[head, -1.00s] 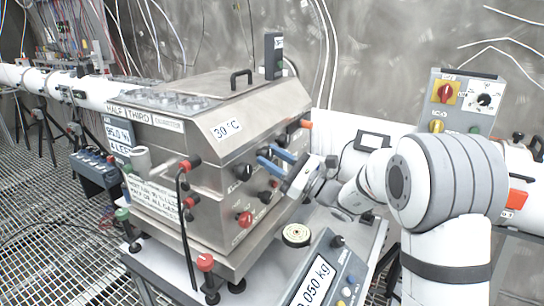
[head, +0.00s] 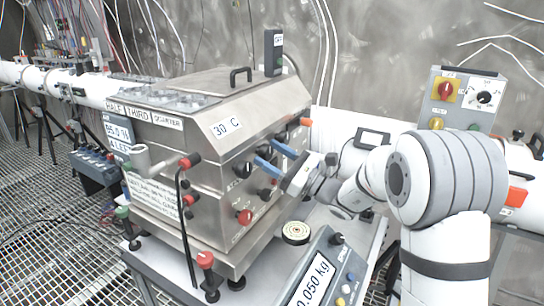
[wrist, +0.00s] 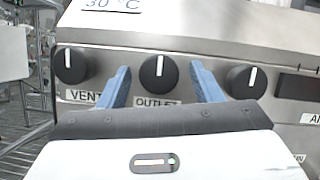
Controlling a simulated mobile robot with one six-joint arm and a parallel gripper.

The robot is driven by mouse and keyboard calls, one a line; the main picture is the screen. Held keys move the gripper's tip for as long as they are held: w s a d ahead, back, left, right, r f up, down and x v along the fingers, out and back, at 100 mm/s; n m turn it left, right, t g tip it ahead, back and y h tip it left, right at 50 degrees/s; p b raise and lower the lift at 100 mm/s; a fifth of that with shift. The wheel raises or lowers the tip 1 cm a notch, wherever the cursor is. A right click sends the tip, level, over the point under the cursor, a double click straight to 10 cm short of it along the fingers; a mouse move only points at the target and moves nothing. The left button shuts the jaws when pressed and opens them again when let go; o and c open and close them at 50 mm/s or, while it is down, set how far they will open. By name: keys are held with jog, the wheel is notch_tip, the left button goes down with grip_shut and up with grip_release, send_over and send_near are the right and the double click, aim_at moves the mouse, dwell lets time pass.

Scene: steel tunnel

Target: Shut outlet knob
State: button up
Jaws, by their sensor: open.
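The outlet knob (wrist: 158,75) is black and round with an upright white pointer line, on the steel front panel above a label reading OUTLET. My gripper (wrist: 160,68) is open, with one blue finger to the left of this knob and one to the right. A gap shows on both sides, and I see no clear contact. In the head view my gripper (head: 266,152) reaches the panel of the steel box (head: 215,130) from the right. The outlet knob is hard to make out there behind the fingers.
The vent knob (wrist: 70,66) is left of my fingers and another black knob (wrist: 245,80) sits close to the right finger. A red knob (head: 244,217) is lower on the panel. A scale (head: 318,280) and a round disc (head: 297,232) lie below my gripper.

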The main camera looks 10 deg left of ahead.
jog(key=b+v, duration=0.1)
jog(key=v, duration=0.6)
jog(key=shift+d, duration=0.35)
jog(key=shift+f, duration=0.15)
jog(key=s+d+f+n+g+h, duration=0.1)
jog(key=s+f+n+g+h, duration=0.3)
jog(key=s, duration=0.5)
jog(key=s+d+f+n+g+h, duration=0.1)
jog(key=s+f+n+g+h, duration=0.15)
jog(key=s+n+h, duration=0.5)
jog(key=s+d+f+n+t+h, duration=0.1)
jog(key=s+d+f+n+h, duration=0.1)
jog(key=s+d+h, duration=0.3)
jog(key=s+d+f+n+t+h, duration=0.2)
jog(key=s+d+n+h, duration=0.3)
jog(key=d, duration=0.8)
jog(key=shift+d+p, duration=0.3)
jog(key=shift+p, duration=0.1)
